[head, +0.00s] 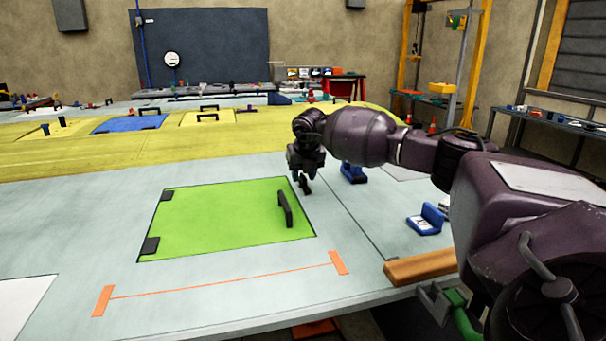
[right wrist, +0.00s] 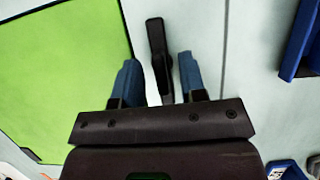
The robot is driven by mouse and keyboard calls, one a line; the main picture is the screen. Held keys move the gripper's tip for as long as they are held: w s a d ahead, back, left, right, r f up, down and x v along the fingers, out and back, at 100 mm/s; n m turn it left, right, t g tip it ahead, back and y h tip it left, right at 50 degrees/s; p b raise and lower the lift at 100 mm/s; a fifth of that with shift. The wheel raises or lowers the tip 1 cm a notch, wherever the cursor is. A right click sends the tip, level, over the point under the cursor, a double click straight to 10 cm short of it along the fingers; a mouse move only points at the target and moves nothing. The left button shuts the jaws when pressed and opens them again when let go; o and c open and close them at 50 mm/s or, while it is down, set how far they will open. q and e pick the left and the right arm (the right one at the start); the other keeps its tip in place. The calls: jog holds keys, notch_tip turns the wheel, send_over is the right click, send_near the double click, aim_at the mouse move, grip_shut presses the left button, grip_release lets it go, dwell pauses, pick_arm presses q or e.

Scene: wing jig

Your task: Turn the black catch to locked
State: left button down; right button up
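The black catch (right wrist: 157,50) is a slim bar on the pale surface just outside the edge of the green panel (right wrist: 60,70). In the right wrist view it runs roughly along that edge and does not overlap the panel. My right gripper (right wrist: 161,75) is open, with one blue-tipped finger on each side of the catch and a gap showing to each. In the head view my right gripper (head: 304,186) is low beside the green panel (head: 215,220), near its far right corner, and largely hides the catch. My left gripper is not in view.
The green panel has a black handle (head: 285,209) near its right edge and black hinges on its left. Blue blocks (head: 427,219) and (head: 354,173) stand right of the gripper. A wooden bar (head: 420,267) lies at the front right. The surface left of the panel is clear.

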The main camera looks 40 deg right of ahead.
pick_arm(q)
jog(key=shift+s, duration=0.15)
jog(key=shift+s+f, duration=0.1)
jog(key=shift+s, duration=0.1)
pick_arm(e)
grip_shut()
